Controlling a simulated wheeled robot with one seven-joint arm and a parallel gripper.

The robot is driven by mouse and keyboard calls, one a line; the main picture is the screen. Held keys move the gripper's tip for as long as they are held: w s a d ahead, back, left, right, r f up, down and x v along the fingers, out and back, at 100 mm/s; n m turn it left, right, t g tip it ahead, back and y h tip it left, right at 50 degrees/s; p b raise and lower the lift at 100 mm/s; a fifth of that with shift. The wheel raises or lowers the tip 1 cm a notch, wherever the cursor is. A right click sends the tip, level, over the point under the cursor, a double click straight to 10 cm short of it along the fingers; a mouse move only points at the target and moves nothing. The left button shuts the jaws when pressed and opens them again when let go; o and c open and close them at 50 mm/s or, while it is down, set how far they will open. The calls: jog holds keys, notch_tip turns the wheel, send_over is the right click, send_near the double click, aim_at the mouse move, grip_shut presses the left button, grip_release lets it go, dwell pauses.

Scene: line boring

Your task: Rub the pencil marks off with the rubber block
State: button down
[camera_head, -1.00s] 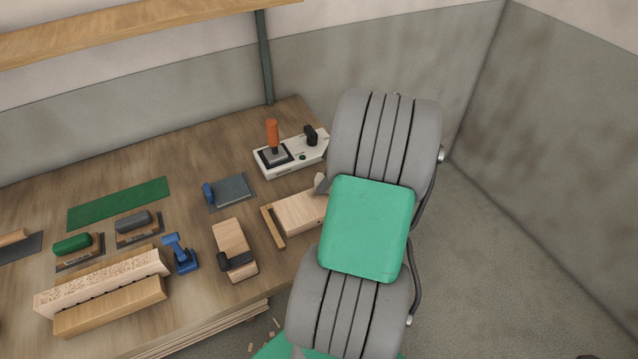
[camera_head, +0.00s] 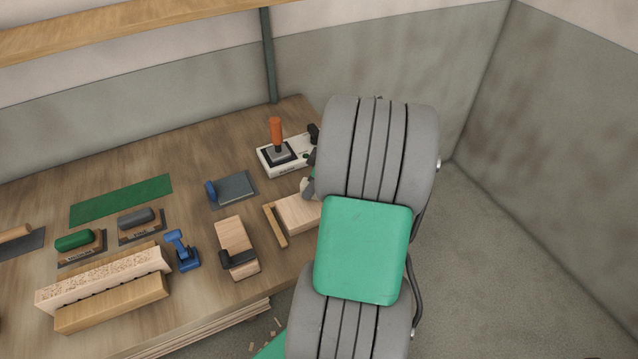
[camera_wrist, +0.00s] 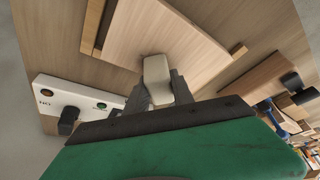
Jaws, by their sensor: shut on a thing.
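My gripper (camera_wrist: 160,88) is shut on the off-white rubber block (camera_wrist: 157,70), which sticks out beyond the fingertips. In the wrist view the block is over the near edge of a pale wooden board (camera_wrist: 165,32); I cannot tell whether it touches the board. In the head view the board (camera_head: 300,214) lies at the right of the bench, partly hidden by my arm. The rubber block (camera_head: 306,190) shows small beside my arm at the board's far edge. I cannot make out any pencil marks on the visible wood.
A wooden strip (camera_head: 275,225) lies along the board's left side. A white control box (camera_head: 270,164) with an orange-handled lever stands behind the board. A wooden block with a black clamp-like part (camera_head: 233,240), a blue tool (camera_head: 181,252) and a grey pad (camera_head: 235,188) lie to the left.

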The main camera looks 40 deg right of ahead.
dwell(0.4)
jog(key=shift+s+d, duration=0.25)
jog(key=shift+d, duration=0.55)
jog(key=shift+s+d, duration=0.2)
jog(key=shift+d, duration=0.6)
jog(key=shift+s+d, duration=0.25)
jog(key=shift+d, duration=0.55)
jog(key=shift+f+b, duration=0.1)
jog(key=shift+b, duration=0.25)
jog(key=shift+w+a, duration=0.25)
jog(key=shift+a, duration=0.55)
jog(key=shift+w+a, duration=0.2)
jog(key=shift+a, duration=0.65)
jog(key=shift+w+a, duration=0.25)
jog(key=shift+a, duration=0.55)
jog(key=shift+b, duration=0.35)
jog(key=shift+d, duration=0.1)
jog(key=shift+s+d, duration=0.2)
jog(key=shift+d, duration=0.4)
jog(key=shift+s+d, duration=0.15)
jog(key=shift+d, duration=0.4)
